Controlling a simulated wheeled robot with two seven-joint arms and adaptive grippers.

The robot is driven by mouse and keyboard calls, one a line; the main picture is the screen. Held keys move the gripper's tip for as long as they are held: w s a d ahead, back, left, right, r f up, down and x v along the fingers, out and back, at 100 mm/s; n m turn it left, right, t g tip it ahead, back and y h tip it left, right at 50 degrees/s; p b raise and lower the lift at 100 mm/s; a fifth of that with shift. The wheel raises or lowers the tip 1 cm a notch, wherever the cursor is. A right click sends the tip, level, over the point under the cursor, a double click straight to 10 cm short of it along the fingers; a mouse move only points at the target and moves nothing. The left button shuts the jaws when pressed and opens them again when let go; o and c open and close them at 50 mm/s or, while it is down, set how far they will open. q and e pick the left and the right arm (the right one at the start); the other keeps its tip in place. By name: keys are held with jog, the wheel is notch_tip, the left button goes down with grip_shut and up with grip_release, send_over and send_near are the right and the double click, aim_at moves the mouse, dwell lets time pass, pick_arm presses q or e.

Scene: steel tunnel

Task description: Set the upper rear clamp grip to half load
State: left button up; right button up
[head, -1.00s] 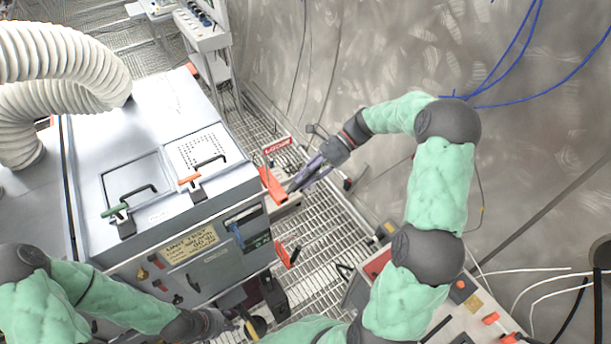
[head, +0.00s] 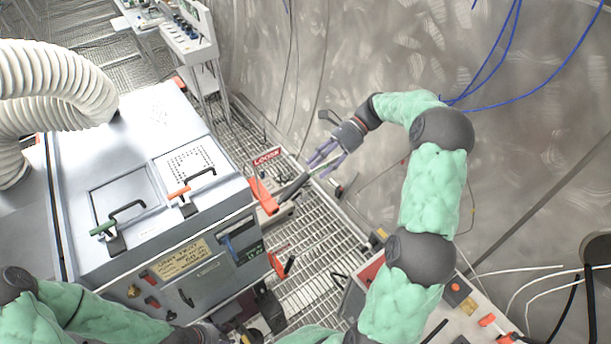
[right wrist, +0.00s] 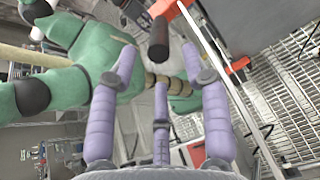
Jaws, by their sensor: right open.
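A red-orange clamp piece (head: 263,197) sits at the right rear edge of the grey cabinet, beside a red sign reading LOOSE (head: 266,157). A dark bar-like grip (head: 292,187) runs from it toward my right gripper (head: 316,167). In the right wrist view a black cylindrical grip (right wrist: 158,40) lies ahead of the spread purple fingers, which are open, empty and apart from it. The red piece (right wrist: 166,8) shows behind it at the top. My left arm comes in low at the left; its gripper end (head: 205,334) is partly cut off by the bottom edge.
The grey cabinet (head: 135,215) carries a green-ended handle (head: 104,229), an orange-ended handle (head: 180,192) and a yellow label (head: 183,258). A second red lever (head: 276,264) stands lower on its right side. Grating floor (head: 315,265) lies between cabinet and wall. A control box (head: 465,300) is at lower right.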

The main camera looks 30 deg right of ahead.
jog(key=v, duration=0.3)
